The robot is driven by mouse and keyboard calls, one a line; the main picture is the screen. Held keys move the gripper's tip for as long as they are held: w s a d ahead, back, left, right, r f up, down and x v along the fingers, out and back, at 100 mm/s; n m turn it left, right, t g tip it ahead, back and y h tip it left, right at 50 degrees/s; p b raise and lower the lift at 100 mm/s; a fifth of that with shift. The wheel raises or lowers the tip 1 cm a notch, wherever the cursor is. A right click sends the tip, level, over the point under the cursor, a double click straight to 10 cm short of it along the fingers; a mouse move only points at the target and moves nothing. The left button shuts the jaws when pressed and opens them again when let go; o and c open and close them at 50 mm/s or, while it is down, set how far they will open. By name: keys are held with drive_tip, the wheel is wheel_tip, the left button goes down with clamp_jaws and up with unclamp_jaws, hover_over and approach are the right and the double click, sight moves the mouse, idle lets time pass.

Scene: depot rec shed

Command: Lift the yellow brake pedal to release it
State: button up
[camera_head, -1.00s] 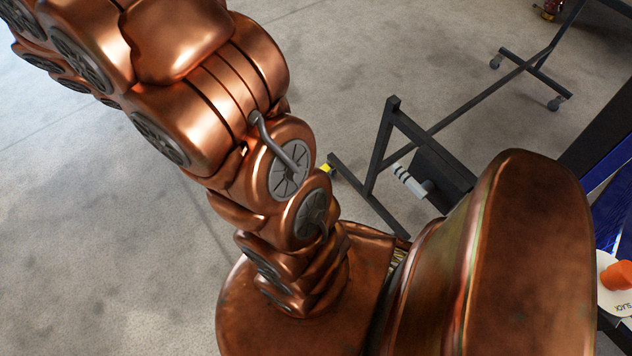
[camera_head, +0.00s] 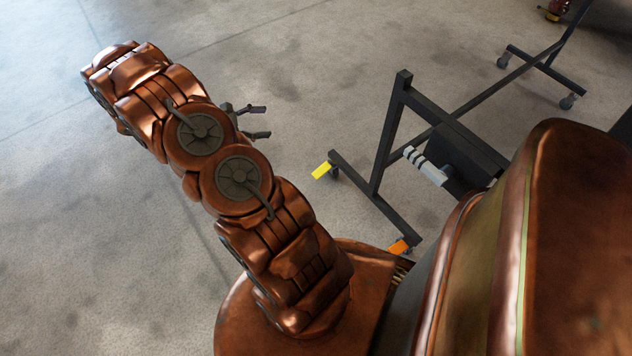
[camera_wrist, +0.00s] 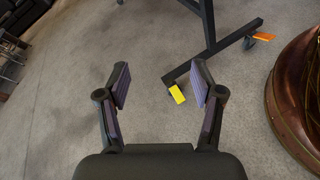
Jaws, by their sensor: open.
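The yellow brake pedal (camera_head: 321,171) sticks out from a caster at the near left foot of a dark metal frame, close to the floor. In the wrist view the yellow pedal (camera_wrist: 177,94) shows ahead between the fingers, nearer the right one. My gripper (camera_head: 262,121) is open and empty, up and left of the pedal in the head view. In the wrist view my gripper (camera_wrist: 160,85) has its two fingers spread wide, and nothing is between them at close range. Whether the pedal is pressed or raised I cannot tell.
An orange pedal (camera_head: 398,246) sits at the frame's other near foot, close to my base. The dark wheeled frame (camera_head: 381,140) rises behind the yellow pedal and carries a grey-white cylinder (camera_head: 425,166). Open concrete floor (camera_head: 280,60) lies left of the frame.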

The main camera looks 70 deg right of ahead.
sight(316, 175)
drive_tip(key=s+d+f+n+h+b, duration=0.2)
drive_tip(key=f+b, duration=0.3)
drive_tip(key=f, duration=0.9)
drive_tip(key=s+d+f+n+t+h+b, duration=0.1)
drive_tip(key=d+f+n+h+b, duration=0.1)
drive_tip(key=f, duration=1.3)
drive_tip(key=s+d+f+n+h+b, duration=0.1)
drive_tip(key=d+f+b, duration=0.5)
drive_tip(key=f, duration=0.9)
drive_tip(key=shift+s+f+n+t+h+b, duration=0.1)
drive_tip(key=shift+s+n+t+h+b, duration=0.1)
drive_tip(key=shift+s+n+b, duration=0.35)
drive_tip(key=shift+s+f+n+t+h+b, duration=0.1)
drive_tip(key=shift+s+n+h+b, duration=0.15)
drive_tip(key=shift+n+b, duration=0.55)
drive_tip(key=shift+x, duration=3.9)
